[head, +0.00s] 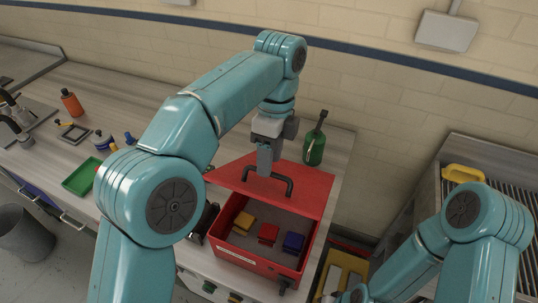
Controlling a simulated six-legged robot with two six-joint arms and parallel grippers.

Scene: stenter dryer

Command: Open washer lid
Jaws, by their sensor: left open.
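The washer is a red open box (233,262) on the counter, with yellow, red and blue blocks inside. Its red lid (315,187) is raised at the back, so the inside shows. A black bar handle (289,187) is fixed on the lid. My left gripper (264,172) points down at the handle's left part. Its jaws are open, and I cannot tell whether they touch the handle. My right arm comes in at lower right, and its gripper is out of view below the bottom edge.
A green bottle (314,146) stands behind the lid on the right. A green tray (81,177), an orange bottle (71,103) and small items lie on the counter at left. A slatted rack with a yellow object (462,173) is at right. A grey bin (25,236) stands on the floor.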

